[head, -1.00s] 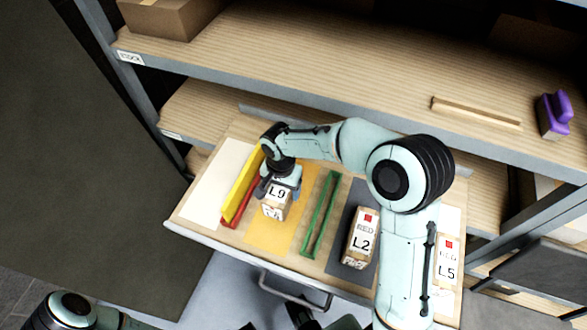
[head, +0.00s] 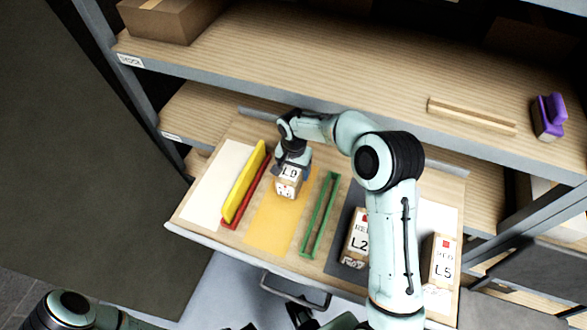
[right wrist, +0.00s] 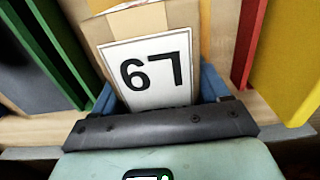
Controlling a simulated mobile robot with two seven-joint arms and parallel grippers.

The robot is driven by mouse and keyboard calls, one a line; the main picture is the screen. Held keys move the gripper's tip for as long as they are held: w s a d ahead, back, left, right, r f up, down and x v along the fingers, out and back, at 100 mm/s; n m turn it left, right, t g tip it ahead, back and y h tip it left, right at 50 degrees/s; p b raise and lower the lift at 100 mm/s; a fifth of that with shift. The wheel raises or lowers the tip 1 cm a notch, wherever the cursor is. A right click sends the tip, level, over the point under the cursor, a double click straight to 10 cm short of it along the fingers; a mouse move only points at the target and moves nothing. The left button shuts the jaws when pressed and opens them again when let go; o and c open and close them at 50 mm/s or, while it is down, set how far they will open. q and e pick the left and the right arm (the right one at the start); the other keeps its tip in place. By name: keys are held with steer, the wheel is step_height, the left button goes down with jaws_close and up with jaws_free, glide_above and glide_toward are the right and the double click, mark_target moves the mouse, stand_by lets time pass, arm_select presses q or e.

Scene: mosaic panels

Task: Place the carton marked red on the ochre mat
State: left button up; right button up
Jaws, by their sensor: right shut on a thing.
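My right gripper (head: 291,170) is shut on a carton (head: 288,187) labelled L9, over the far part of the ochre mat (head: 270,226). I cannot tell whether the carton touches the mat. In the right wrist view the carton (right wrist: 150,65) sits between the blue fingers, its L9 label upside down; no colour word shows there. Another carton (head: 355,243), labelled L2, stands on the dark grey mat (head: 346,208), partly behind my arm. A carton (head: 440,262) labelled L5 with a red mark stands on the white mat at right.
A yellow and red rack (head: 243,187) stands left of the ochre mat, and a green rack (head: 320,215) stands right of it. A bare white mat (head: 215,185) lies at the drawer's left. The shelf above (head: 300,70) overhangs the drawer's back.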

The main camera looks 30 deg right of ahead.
steer(key=shift+f, duration=0.1)
steer(key=o, duration=1.7)
step_height(320, 180, up, 12)
steer(key=shift+f+p, duration=0.25)
steer(key=shift+p, duration=0.25)
steer(key=shift+r, duration=0.45)
